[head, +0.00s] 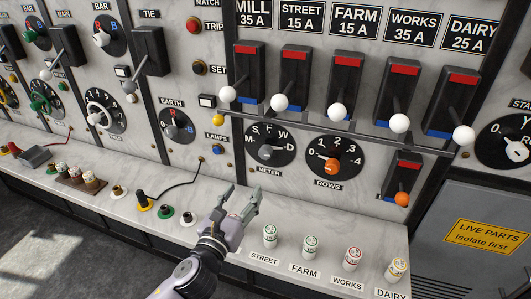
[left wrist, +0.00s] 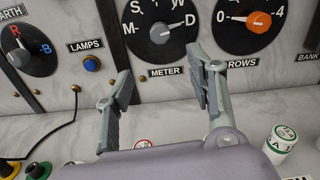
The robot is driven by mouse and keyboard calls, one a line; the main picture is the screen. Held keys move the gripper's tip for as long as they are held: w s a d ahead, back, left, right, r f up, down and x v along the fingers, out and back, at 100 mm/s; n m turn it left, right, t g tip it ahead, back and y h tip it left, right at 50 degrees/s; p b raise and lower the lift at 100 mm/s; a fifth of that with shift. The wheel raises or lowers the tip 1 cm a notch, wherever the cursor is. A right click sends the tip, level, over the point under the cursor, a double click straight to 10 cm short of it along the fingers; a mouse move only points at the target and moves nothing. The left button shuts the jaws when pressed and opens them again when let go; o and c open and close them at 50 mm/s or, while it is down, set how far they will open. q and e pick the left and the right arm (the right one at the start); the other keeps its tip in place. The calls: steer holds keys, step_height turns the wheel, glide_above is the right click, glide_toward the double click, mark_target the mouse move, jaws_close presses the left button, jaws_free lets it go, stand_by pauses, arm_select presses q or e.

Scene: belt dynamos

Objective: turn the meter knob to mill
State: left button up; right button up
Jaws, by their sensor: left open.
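The meter knob (head: 266,152) is a grey pointer knob on a round black dial lettered M, S, F, W, D, above the METER label. In the left wrist view the knob (left wrist: 163,33) has its light tip towards D, at the right; M is at the left. My left gripper (head: 245,200) is open and empty, below and in front of the dial, apart from it. In the left wrist view its fingers (left wrist: 160,85) stand either side below the dial. The MILL plate (head: 252,14) is at the top. My right gripper is out of view.
The ROWS dial with an orange knob (head: 332,165) is close on the right. A long bar with white-ball levers (head: 280,102) runs above. Labelled cylinders (head: 270,236) stand on the shelf below right. The blue LAMPS button (head: 218,149) is left of the dial.

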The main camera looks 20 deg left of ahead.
mark_target(264, 156)
arm_select(q)
steer(key=w+p, duration=0.1)
steer(key=w, duration=0.4)
steer(key=w+p, duration=0.1)
steer(key=w, duration=0.5)
steer(key=w+p, duration=0.1)
steer(key=w, duration=0.5)
steer(key=shift+w+d, duration=0.15)
steer(key=shift+d, duration=0.15)
steer(key=shift+c, duration=0.5)
steer(key=c, duration=1.1)
